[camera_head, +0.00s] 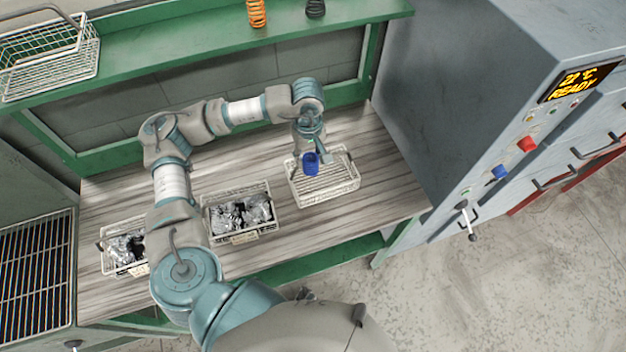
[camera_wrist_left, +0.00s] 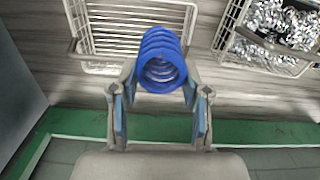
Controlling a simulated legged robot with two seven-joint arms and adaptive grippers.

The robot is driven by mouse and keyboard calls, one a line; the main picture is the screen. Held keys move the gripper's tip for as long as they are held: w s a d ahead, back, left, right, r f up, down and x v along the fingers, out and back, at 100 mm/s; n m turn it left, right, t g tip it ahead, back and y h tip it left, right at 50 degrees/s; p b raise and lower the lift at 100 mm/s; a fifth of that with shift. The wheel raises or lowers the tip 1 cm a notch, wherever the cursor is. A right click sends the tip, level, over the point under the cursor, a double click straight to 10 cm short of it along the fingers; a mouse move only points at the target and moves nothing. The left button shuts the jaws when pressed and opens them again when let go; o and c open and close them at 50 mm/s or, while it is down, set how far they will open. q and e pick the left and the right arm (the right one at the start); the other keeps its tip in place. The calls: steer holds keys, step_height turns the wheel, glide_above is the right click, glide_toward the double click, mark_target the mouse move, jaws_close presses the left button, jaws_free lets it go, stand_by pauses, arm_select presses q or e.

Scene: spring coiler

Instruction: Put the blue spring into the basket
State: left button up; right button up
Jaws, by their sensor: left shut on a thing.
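The blue spring (camera_head: 311,164) is held in my left gripper (camera_head: 316,150), which is shut on it. In the left wrist view the spring (camera_wrist_left: 162,62) sits between the two fingers of the left gripper (camera_wrist_left: 158,88), its coils pointing away from the camera. An empty white wire basket (camera_head: 325,195) stands on the right part of the wooden table. The spring shows in front of the back left part of this basket, apparently above it; its exact height is unclear. The basket also shows in the left wrist view (camera_wrist_left: 92,66), behind the spring. My right gripper is not in view.
Two wire baskets with metal parts stand left on the table (camera_head: 375,180), one in the middle (camera_head: 240,238) and one further left (camera_head: 110,268). A green shelf (camera_head: 180,45) holds an orange spring (camera_head: 256,12), a black spring (camera_head: 315,8) and another wire basket (camera_head: 50,65). A grey machine (camera_head: 450,110) stands right.

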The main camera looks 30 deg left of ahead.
arm_select(q)
step_height(320, 180, down, 13)
steer(key=shift+a+r, duration=0.1)
steer(key=shift+a, duration=0.05)
steer(key=shift+f, duration=0.2)
steer(key=shift+d, duration=0.3)
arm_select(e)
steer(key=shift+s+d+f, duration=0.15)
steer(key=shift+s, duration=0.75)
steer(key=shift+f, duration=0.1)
arm_select(q)
steer(key=shift+f, duration=0.15)
steer(key=shift+s+a+f, duration=0.1)
steer(key=shift+f, duration=0.05)
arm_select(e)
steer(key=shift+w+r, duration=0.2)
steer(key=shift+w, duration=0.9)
arm_select(q)
steer(key=shift+s+f, duration=0.1)
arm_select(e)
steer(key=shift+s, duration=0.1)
